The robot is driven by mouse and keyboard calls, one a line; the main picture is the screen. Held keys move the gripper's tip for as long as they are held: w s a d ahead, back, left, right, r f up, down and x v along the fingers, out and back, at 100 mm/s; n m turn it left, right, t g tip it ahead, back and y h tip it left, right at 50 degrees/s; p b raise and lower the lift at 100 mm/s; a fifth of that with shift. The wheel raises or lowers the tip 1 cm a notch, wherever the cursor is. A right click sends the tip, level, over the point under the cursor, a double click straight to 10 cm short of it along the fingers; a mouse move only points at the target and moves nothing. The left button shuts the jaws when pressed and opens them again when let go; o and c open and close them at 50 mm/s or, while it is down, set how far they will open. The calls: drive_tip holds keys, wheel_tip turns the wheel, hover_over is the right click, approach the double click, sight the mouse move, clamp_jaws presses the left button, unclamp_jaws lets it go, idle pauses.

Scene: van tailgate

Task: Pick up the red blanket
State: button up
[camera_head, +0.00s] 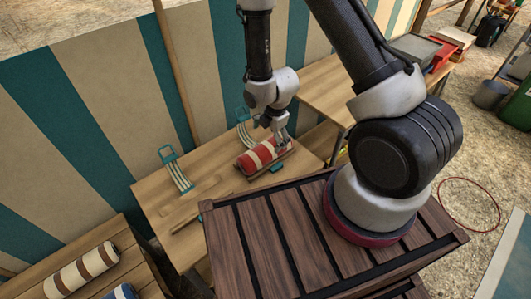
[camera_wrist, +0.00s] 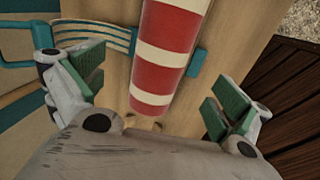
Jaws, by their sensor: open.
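The red blanket (camera_head: 258,158) is a roll with cream stripes, lying on a wooden board on the light wooden table. In the wrist view the red blanket (camera_wrist: 168,65) runs from the top edge down to the space between the fingers. My gripper (camera_head: 283,140) is at the right end of the roll, close above it. In the wrist view my gripper (camera_wrist: 155,92) is open, with one green-padded finger on each side of the roll and a clear gap to both. I cannot tell how far the fingertips are above the table.
The table (camera_head: 205,205) also holds a teal-handled rack (camera_head: 175,170) left of the roll. A brown-and-cream roll (camera_head: 80,272) and part of a blue roll (camera_head: 122,291) lie at lower left. A striped cloth wall (camera_head: 105,110) stands behind. A red hose (camera_head: 470,203) lies on the ground at right.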

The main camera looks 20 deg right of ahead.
sight(267, 146)
drive_tip(key=f, duration=0.5)
drive_tip(key=w+f, duration=0.1)
drive_tip(key=f, duration=0.2)
drive_tip(key=shift+w+a+f, duration=0.1)
drive_tip(key=shift+a+f, duration=0.2)
drive_tip(key=shift+f, duration=0.05)
drive_tip(key=shift+c, duration=0.2)
drive_tip(key=c, duration=1.3)
drive_tip(key=shift+o, duration=0.2)
drive_tip(key=shift+r, duration=0.1)
